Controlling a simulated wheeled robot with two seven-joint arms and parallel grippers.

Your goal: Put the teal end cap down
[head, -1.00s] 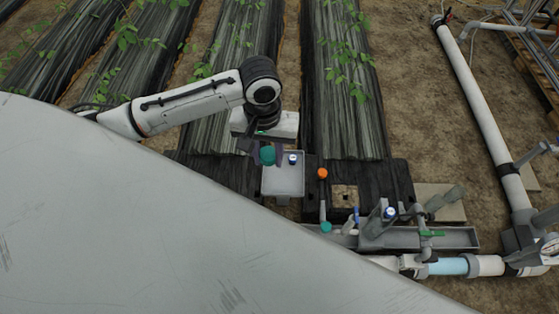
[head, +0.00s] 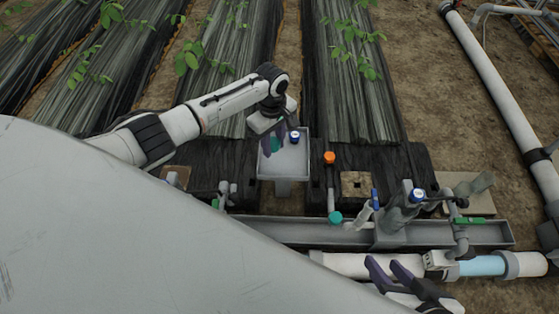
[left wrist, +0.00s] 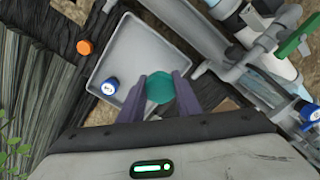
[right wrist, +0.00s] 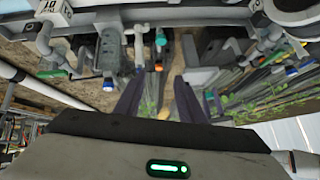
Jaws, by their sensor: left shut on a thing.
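The teal end cap (head: 277,145) is held between the fingers of my left gripper (head: 272,146), over the left part of the grey tray (head: 285,170). In the left wrist view the cap (left wrist: 160,88) sits between the two purple fingers, over the tray's near right side (left wrist: 130,50). I cannot tell whether the cap touches the tray floor. My right gripper (head: 393,268) is at the bottom of the head view, its fingers apart and empty, above the white pipe.
A blue-and-white cap (head: 294,136) stands in the tray near its back edge. To the right are an orange cap (head: 329,157), another teal fitting (head: 335,217) and a grey trough (head: 290,232) with valves and pipes. The tray's middle and right are clear.

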